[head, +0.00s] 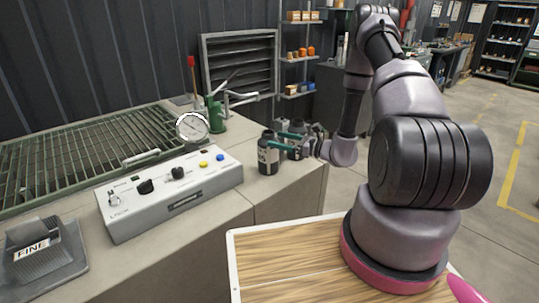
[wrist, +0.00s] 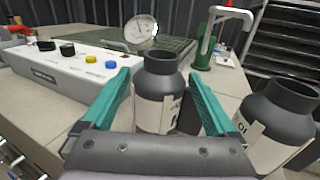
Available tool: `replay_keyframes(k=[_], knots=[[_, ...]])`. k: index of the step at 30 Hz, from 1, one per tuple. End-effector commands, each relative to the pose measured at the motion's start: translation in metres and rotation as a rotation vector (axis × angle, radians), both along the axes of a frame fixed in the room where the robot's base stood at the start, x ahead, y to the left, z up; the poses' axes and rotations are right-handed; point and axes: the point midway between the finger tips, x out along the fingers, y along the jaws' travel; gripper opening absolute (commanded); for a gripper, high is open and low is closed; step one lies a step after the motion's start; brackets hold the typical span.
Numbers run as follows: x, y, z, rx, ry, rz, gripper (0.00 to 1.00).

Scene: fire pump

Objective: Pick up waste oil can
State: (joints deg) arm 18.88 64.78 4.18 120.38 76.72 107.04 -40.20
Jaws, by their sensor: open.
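Two dark cans with pale labels stand upright on the counter. The near dark can (head: 268,157) also shows in the wrist view (wrist: 158,85), between the teal fingers of my open gripper (wrist: 160,80). The second dark can (wrist: 285,115) stands to the right, outside the fingers; in the head view it is partly hidden behind my gripper (head: 285,137). The labels are only partly readable, so I cannot tell which can is the waste oil can. I cannot tell whether either finger touches the near can.
A grey control box (head: 170,190) with knobs and buttons stands left of the cans. A round gauge (head: 192,127) and a green pump (head: 215,115) are behind it. A green grating (head: 70,160) covers the back left. The counter front (head: 240,215) is bare.

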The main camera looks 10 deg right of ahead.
Motion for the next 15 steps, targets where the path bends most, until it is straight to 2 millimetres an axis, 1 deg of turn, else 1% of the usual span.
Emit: replay_keyframes(k=[3,7,10,15], knots=[[0.012,0.016,0.0,0.0,-0.001,0.006,0.93],[0.023,0.029,-0.001,-0.001,-0.001,0.005,0.93],[0.028,0.035,0.0,-0.001,-0.001,0.003,0.93],[0.029,0.036,-0.001,0.0,0.0,0.002,0.93]])
